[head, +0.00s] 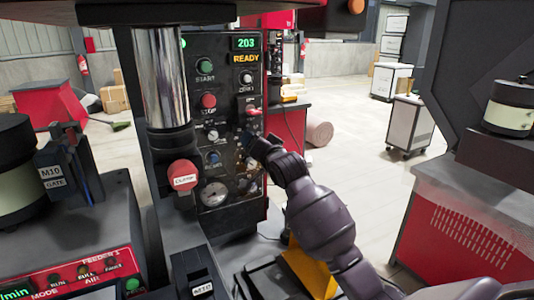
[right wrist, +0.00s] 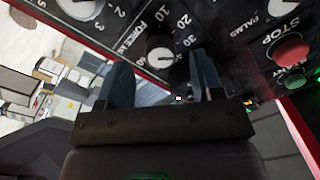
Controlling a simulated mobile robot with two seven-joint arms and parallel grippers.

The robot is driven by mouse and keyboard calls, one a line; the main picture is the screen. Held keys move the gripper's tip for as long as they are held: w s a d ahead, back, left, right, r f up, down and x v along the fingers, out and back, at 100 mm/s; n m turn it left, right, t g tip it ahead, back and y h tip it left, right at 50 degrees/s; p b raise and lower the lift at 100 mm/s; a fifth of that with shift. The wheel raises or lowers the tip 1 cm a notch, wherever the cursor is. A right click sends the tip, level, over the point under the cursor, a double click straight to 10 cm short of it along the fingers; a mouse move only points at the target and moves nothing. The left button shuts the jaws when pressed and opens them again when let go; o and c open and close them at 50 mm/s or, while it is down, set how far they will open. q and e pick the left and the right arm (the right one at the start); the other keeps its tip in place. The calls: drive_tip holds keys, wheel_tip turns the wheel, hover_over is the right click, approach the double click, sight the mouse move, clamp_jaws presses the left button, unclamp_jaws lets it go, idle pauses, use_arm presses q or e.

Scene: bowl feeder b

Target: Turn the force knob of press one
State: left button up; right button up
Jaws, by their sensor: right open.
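The press's black control panel (head: 226,122) stands left of centre in the head view, with a green 203 and a READY display at its top. In the right wrist view the force knob (right wrist: 160,54) is a small, round, dark knob with a pale face, inside a numbered dial marked FORCE kN. My right gripper (right wrist: 159,62) is open, one finger on each side just below the knob, nothing held. I cannot tell whether a finger touches it. In the head view my right gripper (head: 258,146) is at the panel's right side and covers part of it. My left gripper is out of view.
A red STOP button (right wrist: 291,52) and a green button (right wrist: 295,82) sit to the right in the wrist view. A red clamp knob (head: 183,175) and a round gauge (head: 212,194) are lower on the press. Feeder M10 (head: 52,172) stands left. Open floor lies behind.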

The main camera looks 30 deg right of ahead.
drive_tip(key=s, duration=0.9)
drive_tip(key=shift+a+f, duration=0.15)
